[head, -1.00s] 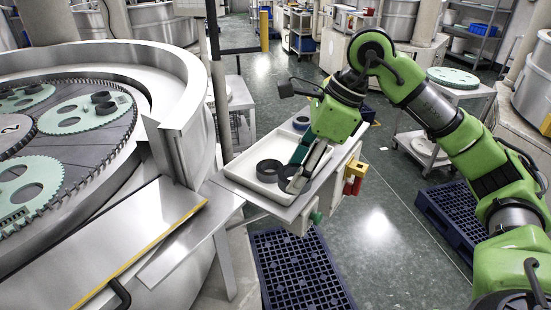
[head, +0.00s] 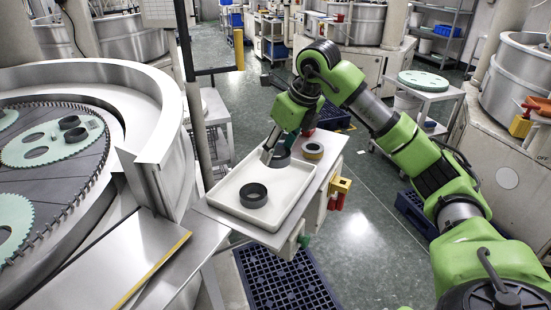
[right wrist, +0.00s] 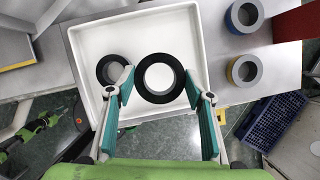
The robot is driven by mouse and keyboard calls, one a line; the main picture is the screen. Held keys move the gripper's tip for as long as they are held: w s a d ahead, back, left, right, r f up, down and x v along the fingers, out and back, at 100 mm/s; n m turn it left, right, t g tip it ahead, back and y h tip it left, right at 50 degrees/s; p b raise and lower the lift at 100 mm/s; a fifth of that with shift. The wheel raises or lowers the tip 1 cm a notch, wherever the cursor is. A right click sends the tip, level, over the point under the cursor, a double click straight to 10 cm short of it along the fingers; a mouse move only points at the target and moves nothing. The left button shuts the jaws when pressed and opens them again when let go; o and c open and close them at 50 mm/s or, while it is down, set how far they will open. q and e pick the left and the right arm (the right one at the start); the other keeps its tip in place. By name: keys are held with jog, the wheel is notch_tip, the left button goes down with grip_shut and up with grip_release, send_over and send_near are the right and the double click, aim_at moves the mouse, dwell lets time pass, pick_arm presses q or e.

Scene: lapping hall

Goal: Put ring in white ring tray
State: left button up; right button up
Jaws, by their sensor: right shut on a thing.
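My right gripper (right wrist: 160,80) is shut on a black ring (right wrist: 160,97), with one finger on each side of it. In the head view the held ring (head: 280,160) shows partly behind my right gripper (head: 272,148), over the far part of the white tray. The white ring tray (head: 228,208) lies on a small side table; it fills the upper middle of the right wrist view (right wrist: 85,45). Another black ring (head: 253,195) lies in the tray, and shows left of the held one in the right wrist view (right wrist: 103,72).
A ring with a yellow edge (head: 313,150) stands on the table beside the tray. A ring with a blue edge (right wrist: 245,15) is near it. The lapping machine (head: 150,100) with green carriers is at left. A dark blue pallet (head: 285,280) lies on the floor in front.

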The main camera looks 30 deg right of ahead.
aim_at(277, 153)
jog(key=w+f, duration=0.1)
jog(key=w+d+f+p, duration=0.1)
jog(key=f, duration=0.1)
jog(key=shift+w+d+f, duration=0.1)
jog(key=shift+w+f, duration=0.1)
jog(key=shift+w, duration=0.05)
jog(key=f, duration=0.1)
jog(key=f+p, duration=0.2)
jog(key=shift+w+d, duration=0.1)
jog(key=shift+w, duration=0.15)
jog(key=shift+f, duration=0.4)
jog(key=shift+f, duration=0.1)
jog(key=o, duration=1.2)
